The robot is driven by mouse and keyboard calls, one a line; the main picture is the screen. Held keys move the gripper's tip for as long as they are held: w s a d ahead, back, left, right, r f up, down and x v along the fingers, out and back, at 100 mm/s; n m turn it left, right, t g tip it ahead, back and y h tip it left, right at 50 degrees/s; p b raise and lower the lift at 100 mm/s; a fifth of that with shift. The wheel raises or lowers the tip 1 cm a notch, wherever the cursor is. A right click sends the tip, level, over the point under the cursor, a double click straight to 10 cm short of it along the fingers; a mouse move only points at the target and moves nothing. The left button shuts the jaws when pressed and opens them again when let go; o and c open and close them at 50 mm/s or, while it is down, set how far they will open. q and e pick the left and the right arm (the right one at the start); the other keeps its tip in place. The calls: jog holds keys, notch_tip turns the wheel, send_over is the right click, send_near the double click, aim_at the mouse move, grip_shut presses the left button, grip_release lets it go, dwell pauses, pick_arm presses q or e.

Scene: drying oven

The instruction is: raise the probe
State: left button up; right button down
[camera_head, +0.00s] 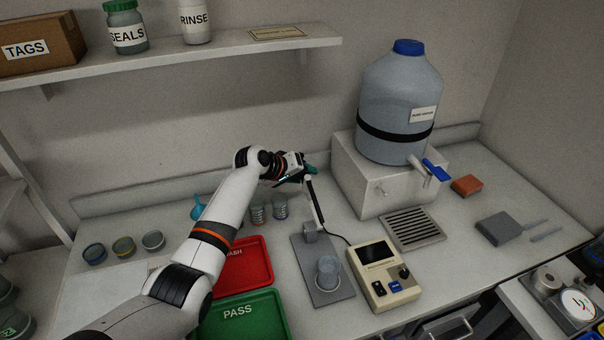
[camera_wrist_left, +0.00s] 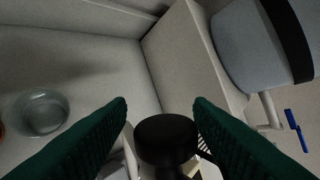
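The probe (camera_head: 316,203) is a slim dark and pale rod leaning over a grey stand (camera_head: 303,255), with a dark cable running towards the meter (camera_head: 382,278). A clear beaker (camera_head: 328,270) stands on the stand's plate. My left gripper (camera_head: 308,172) is at the probe's upper end. In the left wrist view its green fingers (camera_wrist_left: 160,106) are apart, with a round black top (camera_wrist_left: 166,137), apparently the probe's, between and below them. A gap shows at the left finger; contact on the right cannot be told. My right gripper is not in view.
A large water carboy (camera_head: 398,105) on a white block stands right of the gripper, its blue tap handle sticking out. Red (camera_head: 243,262) and green (camera_head: 245,318) trays lie left of the stand. Small beakers (camera_head: 258,212) stand behind the red tray. A shelf (camera_head: 200,55) hangs above.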

pick_arm(q)
jog(key=shift+w, duration=0.1)
jog(key=b+v, duration=0.1)
jog(key=v, duration=1.1)
jog(key=shift+f, duration=0.1)
dwell(0.3)
